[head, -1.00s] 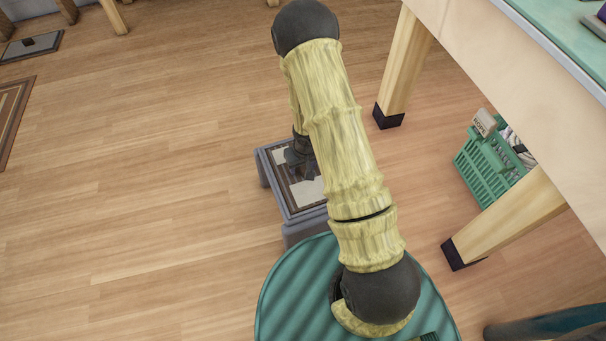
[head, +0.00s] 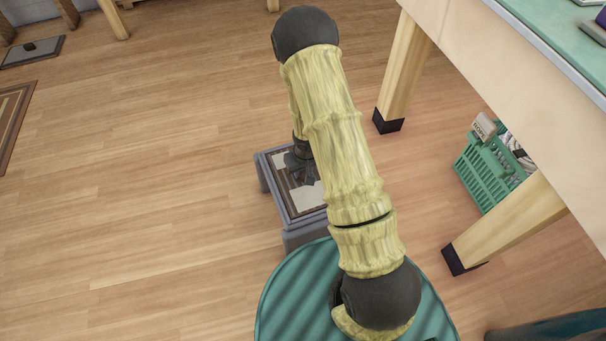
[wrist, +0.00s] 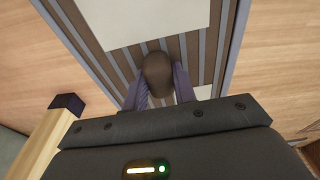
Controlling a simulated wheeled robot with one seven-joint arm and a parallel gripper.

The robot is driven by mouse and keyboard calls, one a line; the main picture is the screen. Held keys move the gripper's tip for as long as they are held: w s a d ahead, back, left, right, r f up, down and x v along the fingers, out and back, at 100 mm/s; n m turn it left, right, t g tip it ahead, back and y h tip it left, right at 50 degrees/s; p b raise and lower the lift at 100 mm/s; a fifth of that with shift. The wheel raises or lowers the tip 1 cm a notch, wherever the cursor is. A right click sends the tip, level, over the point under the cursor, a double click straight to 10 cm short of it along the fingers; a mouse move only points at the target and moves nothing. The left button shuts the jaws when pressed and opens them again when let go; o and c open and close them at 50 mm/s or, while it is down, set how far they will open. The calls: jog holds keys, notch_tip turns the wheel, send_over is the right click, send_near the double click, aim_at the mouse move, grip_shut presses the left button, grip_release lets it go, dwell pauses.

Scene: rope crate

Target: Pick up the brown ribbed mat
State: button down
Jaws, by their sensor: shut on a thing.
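A flat brown ribbed mat (head: 291,204) with pale patches lies on top of a low grey stool in the head view, in the middle. My gripper (head: 303,172) is over the mat, partly hidden behind my yellow arm. In the wrist view, the mat (wrist: 100,50) has brown and grey stripes and white patches. A rounded brown knob (wrist: 158,72) stands up from it between my fingers (wrist: 159,84). My gripper is shut on this knob. I cannot tell whether the mat is clear of the stool.
The grey stool (head: 300,232) stands on the wooden floor. A table leg (head: 405,75) is to its right. A green basket (head: 482,180) sits under the table. A flat grey thing with a dark knob (head: 30,50) lies far left. The floor to the left is open.

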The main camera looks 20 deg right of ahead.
notch_tip(320, 180, up, 10)
jog(key=p, duration=0.6)
jog(key=shift+r, duration=0.1)
dwell(1.1)
jog(key=shift+r+p, duration=0.2)
jog(key=shift+p, duration=0.4)
jog(key=s+r+p, duration=0.2)
jog(key=r+p, duration=1)
jog(key=p, duration=0.9)
jog(key=s+r+m+p, duration=0.1)
jog(key=s+r+p, duration=0.1)
jog(key=r+p, duration=1)
jog(key=p, duration=0.9)
jog(key=shift+r, duration=0.15)
jog(key=shift+w, duration=0.1)
